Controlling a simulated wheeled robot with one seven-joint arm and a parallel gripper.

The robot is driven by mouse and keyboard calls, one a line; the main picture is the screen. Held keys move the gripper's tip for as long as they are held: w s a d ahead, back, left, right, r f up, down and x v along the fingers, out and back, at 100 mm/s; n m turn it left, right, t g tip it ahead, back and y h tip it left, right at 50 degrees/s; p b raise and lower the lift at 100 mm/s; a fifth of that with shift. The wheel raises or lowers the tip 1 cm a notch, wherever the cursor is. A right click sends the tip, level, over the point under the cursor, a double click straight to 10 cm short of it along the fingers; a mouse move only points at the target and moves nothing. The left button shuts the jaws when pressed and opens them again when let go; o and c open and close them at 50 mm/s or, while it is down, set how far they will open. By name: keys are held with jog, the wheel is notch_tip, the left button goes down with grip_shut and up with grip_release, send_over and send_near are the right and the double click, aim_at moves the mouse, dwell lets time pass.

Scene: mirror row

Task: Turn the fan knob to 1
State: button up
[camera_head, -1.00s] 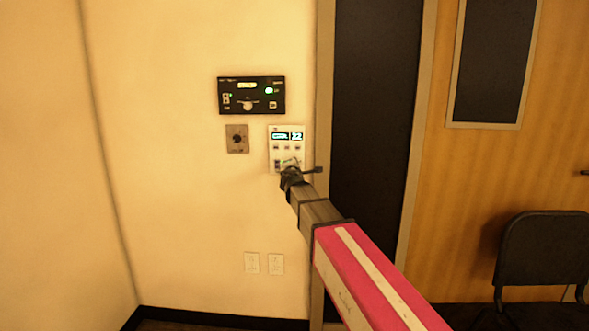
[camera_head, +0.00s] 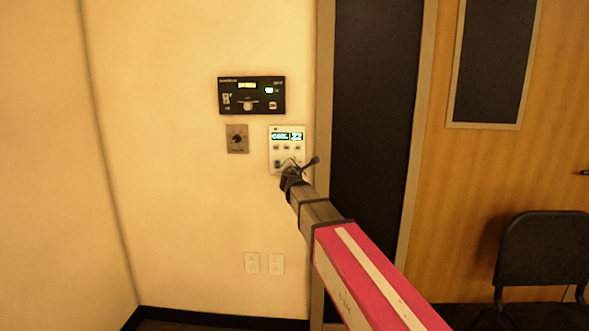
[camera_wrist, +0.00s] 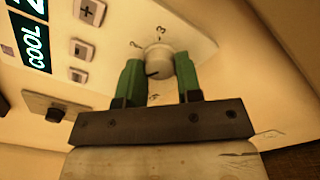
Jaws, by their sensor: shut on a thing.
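The fan knob (camera_wrist: 158,62) is a round white dial on the white thermostat panel (camera_head: 274,148). Small printed marks surround it, and a 2 and a 3 look readable on its far side in the wrist view. A dark pointer mark on the knob faces the lower left there. My gripper (camera_wrist: 160,76) has its two green fingers on either side of the knob, shut on it. In the head view my gripper (camera_head: 290,170) is at the panel's lower part and hides the knob.
The panel has a lit display (camera_head: 288,136) reading COOL and 22, with buttons below. A black control unit (camera_head: 251,95) is above, and a grey plate with a dark knob (camera_head: 237,139) is to the left. A dark door-side panel (camera_head: 376,120) stands right.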

jog(key=o, duration=0.9)
jog(key=shift+o, duration=0.2)
jog(key=shift+s, duration=0.1)
jog(key=s, duration=1)
jog(key=shift+s+a, duration=0.15)
jog(key=shift+s, duration=0.2)
jog(key=shift+f, duration=0.15)
